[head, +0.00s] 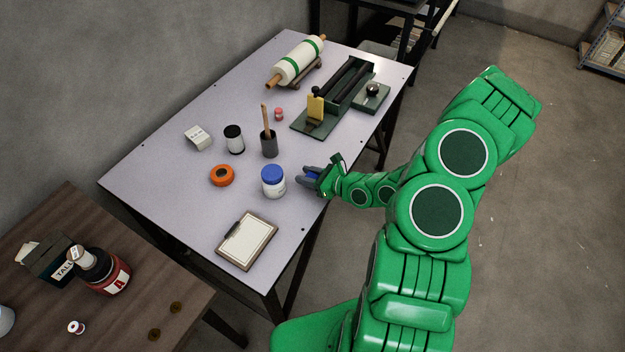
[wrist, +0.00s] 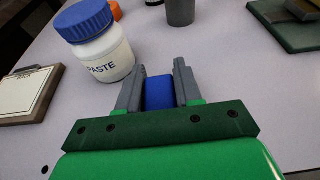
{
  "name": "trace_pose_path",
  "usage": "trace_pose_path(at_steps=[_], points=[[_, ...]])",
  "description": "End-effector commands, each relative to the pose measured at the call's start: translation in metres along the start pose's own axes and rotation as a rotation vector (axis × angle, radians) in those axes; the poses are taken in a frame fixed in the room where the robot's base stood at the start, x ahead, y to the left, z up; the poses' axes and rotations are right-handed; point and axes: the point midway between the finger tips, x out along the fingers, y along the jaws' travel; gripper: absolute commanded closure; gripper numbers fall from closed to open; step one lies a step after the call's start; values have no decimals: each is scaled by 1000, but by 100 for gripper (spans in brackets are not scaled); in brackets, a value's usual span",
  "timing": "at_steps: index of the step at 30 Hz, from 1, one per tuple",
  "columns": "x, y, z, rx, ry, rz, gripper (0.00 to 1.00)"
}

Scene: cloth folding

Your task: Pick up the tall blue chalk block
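The blue chalk block (wrist: 160,93) is between the two grey fingers of my gripper (wrist: 161,82) in the wrist view. It fills the gap, with a finger close against each side, so the gripper looks shut on it. The block's lower part is hidden behind the palm. In the head view my gripper (head: 311,173) is low at the right edge of the grey table (head: 160,165), and only a little of the block shows between the fingers. I cannot tell whether the block touches the table.
A white paste jar with a blue lid (head: 273,182) stands just left of my gripper. A clipboard (head: 247,241) lies nearer the front. A dark cup with a stick (head: 269,145), an orange roll (head: 222,175) and a green press (head: 335,105) stand farther off.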

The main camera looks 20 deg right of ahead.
Motion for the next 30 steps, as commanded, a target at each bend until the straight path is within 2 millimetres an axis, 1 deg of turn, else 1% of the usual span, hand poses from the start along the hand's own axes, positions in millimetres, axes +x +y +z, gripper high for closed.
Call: trace_pose_path(at_steps=[1, 4, 5, 12, 17, 22, 30], points=[[0, 0, 0, 0, 0, 0, 79], [0, 0, 0, 0, 0, 0, 94], [0, 0, 0, 0, 0, 0, 96], [0, 0, 0, 0, 0, 0, 96], [-2, 0, 7, -1, 0, -1, 96], [-7, 0, 22, 1, -1, -1, 96], [-18, 0, 56, 1, -1, -1, 96]])
